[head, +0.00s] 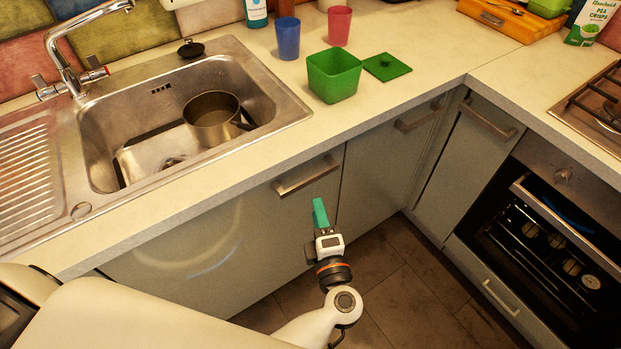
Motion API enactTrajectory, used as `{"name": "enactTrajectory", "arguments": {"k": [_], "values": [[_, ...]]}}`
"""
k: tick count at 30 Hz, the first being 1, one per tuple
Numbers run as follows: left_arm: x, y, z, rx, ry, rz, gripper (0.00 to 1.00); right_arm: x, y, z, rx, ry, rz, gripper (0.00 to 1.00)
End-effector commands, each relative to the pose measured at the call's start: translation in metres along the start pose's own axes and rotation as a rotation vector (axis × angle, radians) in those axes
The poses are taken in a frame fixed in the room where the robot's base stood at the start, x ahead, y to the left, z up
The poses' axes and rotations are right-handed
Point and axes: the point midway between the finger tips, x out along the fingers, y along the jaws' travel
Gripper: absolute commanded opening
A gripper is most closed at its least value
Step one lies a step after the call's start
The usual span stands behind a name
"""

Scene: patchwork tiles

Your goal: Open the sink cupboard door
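The sink cupboard door (205,246) is a grey-green panel under the sink, and it is closed. Its metal bar handle (306,176) sits near the top right of the panel, just below the worktop. My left gripper (319,203), with green fingers, is just below the handle and in front of the door's right part. Its fingers overlap in this view, so I cannot tell whether they are apart. No contact with the handle shows. My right gripper is not in view.
The steel sink (275,97) holds a pot (212,117). A green tub (334,76), a blue cup (288,38) and a pink cup (339,26) stand on the worktop. The oven door (545,250) is ajar at right. The floor (400,275) before the cupboards is clear.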

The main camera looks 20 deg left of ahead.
Motion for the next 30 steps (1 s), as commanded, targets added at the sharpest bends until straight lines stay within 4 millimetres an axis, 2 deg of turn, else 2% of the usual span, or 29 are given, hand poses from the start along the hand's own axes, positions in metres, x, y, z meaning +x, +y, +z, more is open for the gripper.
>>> {"name": "enactTrajectory", "arguments": {"k": [3,9,15,20,27,30], "values": [[0.026,-0.004,0.0,0.003,0.001,-0.007,0.38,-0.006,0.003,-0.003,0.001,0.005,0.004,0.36],[0.066,-0.003,0.0,0.004,0.002,-0.006,0.38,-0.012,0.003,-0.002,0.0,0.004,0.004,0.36],[0.091,-0.001,0.0,0.004,0.002,-0.004,0.38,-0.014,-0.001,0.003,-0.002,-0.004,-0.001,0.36],[0.098,-0.001,0.0,0.003,0.002,-0.004,0.38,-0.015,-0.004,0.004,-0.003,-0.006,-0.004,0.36],[0.099,0.0,0.0,0.003,0.002,-0.003,0.38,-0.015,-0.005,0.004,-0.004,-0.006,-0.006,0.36],[0.098,0.0,0.0,0.003,0.002,-0.003,0.23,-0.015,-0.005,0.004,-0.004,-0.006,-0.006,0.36]]}}
